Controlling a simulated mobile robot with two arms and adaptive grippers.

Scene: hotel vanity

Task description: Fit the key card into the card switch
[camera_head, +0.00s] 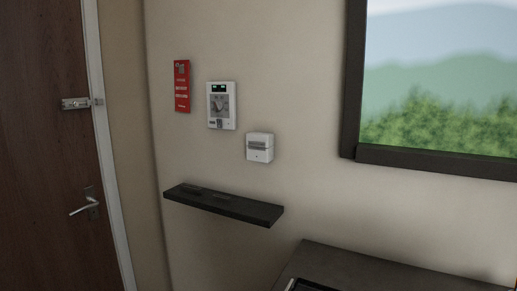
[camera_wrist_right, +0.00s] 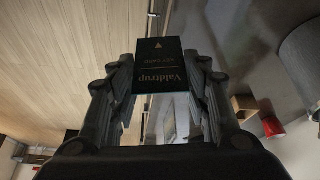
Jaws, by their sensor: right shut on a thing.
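The card switch (camera_head: 260,147) is a small white box with a dark slot, fixed to the wall right of centre in the head view. The key card (camera_wrist_right: 160,66) is black with "Valdrup KEY CARD" lettering and an arrow. It shows in the right wrist view, between the fingers of my right gripper (camera_wrist_right: 160,75), which is shut on it. The card's arrow end sticks out past the fingertips. Neither gripper shows in the head view, and the card switch cannot be made out in the wrist view.
A dark shelf (camera_head: 222,205) juts from the wall below the switch. A white thermostat panel (camera_head: 222,106) and a red door hanger (camera_head: 182,86) are left of the switch. A brown door (camera_head: 45,150) is far left, a framed window or picture (camera_head: 440,85) at right, a dark counter (camera_head: 370,270) below.

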